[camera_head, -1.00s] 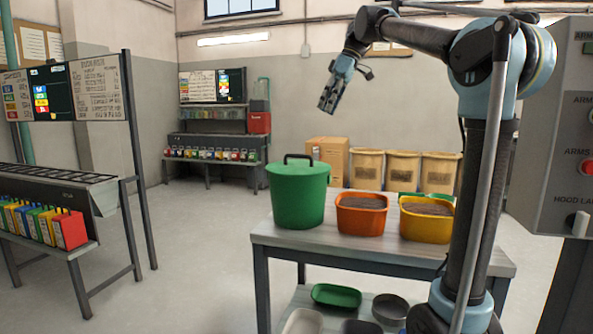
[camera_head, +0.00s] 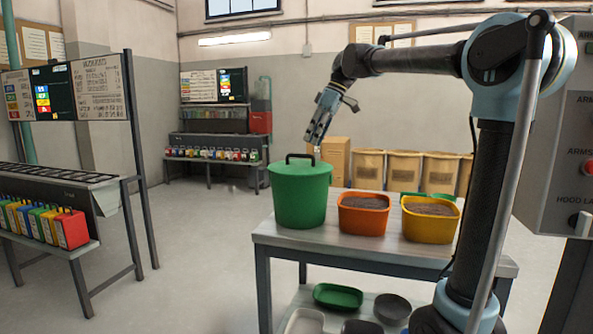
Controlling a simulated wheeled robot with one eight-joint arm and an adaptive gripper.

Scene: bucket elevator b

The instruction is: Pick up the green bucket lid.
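The green bucket lid (camera_head: 300,170) sits on top of the green bucket (camera_head: 300,203), at the left end of the table. A dark handle (camera_head: 300,156) arches up from the lid. My gripper (camera_head: 312,142) points down just above and slightly right of the handle, and appears apart from it. Its fingers are small and seen at an angle, so I cannot tell whether they are open or shut. Nothing is visible in it.
An orange tub (camera_head: 363,215) and a yellow tub (camera_head: 430,220), both with dark contents, stand right of the bucket on the table (camera_head: 330,242). A green tray (camera_head: 338,297) lies on the shelf below. Cardboard-coloured bins (camera_head: 403,168) stand behind.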

